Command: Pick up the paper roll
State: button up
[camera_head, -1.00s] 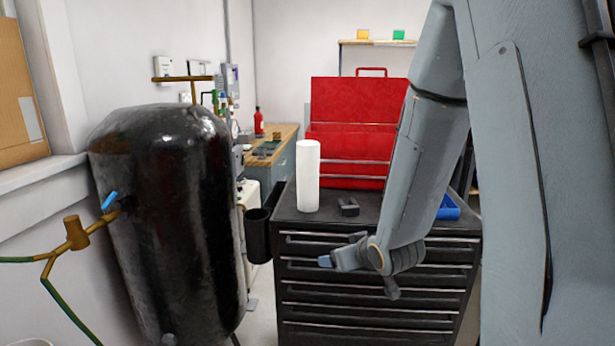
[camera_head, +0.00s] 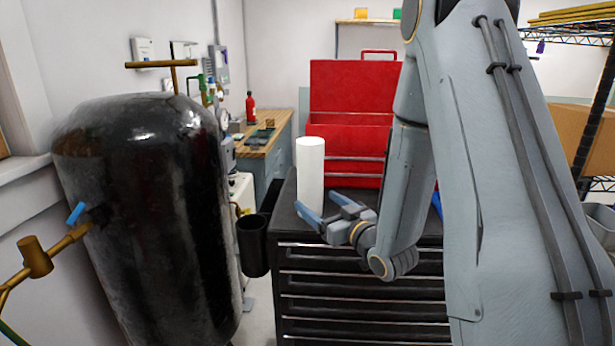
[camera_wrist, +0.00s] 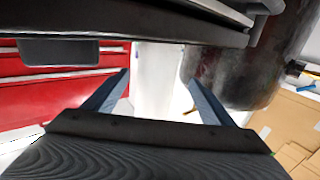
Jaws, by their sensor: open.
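The white paper roll (camera_head: 311,168) stands upright near the front left of the black tool cabinet's top (camera_head: 287,215). My gripper (camera_head: 316,200) is open and empty, low beside the roll's near side. In the head view its fingers overlap the roll's lower part. In the wrist view the roll (camera_wrist: 155,72) appears between the two spread fingers (camera_wrist: 158,78), with a gap on each side. I cannot tell how deep the roll is between the fingers. The roll's base is partly hidden by my gripper in the head view.
A red toolbox (camera_head: 345,120) stands open behind the roll. A large black tank (camera_head: 150,210) is at the left, and a black bin (camera_head: 253,245) hangs at the cabinet's left side. A small dark block (camera_wrist: 58,52) shows in the wrist view.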

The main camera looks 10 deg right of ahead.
jog(key=shift+d+p+x, duration=0.15)
jog(key=shift+p+x, duration=0.35)
jog(key=shift+x, duration=1.05)
jog(key=shift+d+p+x, duration=0.1)
jog(key=shift+p+x, duration=0.4)
jog(key=shift+x, duration=1.05)
jog(key=c, duration=1.3)
jog(key=shift+o, duration=0.2)
jog(key=shift+w+r, duration=0.1)
